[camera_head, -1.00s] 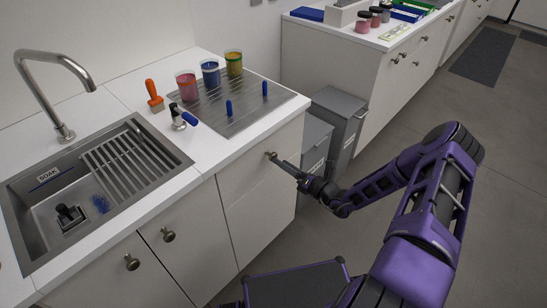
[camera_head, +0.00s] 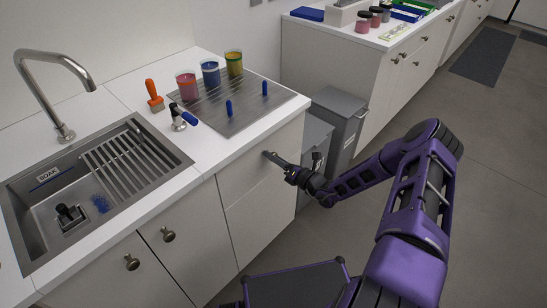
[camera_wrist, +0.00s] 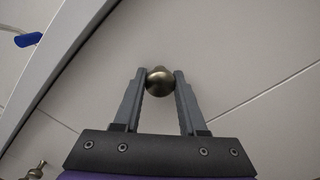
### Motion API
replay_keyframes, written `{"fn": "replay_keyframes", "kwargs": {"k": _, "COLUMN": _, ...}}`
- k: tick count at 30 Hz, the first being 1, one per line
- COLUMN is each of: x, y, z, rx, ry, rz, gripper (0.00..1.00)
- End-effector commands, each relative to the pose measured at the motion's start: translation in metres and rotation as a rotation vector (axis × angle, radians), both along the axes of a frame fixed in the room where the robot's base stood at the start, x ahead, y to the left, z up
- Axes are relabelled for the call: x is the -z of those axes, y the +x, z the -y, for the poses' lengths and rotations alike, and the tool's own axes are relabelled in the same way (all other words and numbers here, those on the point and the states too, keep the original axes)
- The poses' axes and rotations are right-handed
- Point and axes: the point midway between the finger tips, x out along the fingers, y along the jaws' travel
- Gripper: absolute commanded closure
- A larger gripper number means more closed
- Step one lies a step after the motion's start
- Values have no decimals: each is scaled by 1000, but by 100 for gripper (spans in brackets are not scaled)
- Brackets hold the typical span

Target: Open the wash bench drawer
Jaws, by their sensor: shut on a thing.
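The wash bench drawer (camera_head: 240,187) is a pale front panel under the right part of the worktop. It looks flush with the bench front, with no gap visible. Its round brass knob (camera_wrist: 160,80) sits between my fingertips in the wrist view. My gripper (camera_head: 270,155) reaches it from the right in the head view and is shut on the knob, a finger on either side. In the head view the fingers partly hide the knob.
A sink (camera_head: 90,185) is set in the worktop at left, with two knobbed doors below. Grey bins (camera_head: 340,115) stand right of the bench. Open floor (camera_head: 500,200) lies to the right.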

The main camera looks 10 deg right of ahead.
Motion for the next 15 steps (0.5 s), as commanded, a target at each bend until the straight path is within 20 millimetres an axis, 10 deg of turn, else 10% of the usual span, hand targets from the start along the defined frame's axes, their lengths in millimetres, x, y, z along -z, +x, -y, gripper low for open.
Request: {"fn": "replay_keyframes", "kwargs": {"k": 15, "x": 0, "y": 0, "z": 0, "rx": 0, "ry": 0, "rz": 0, "gripper": 100}}
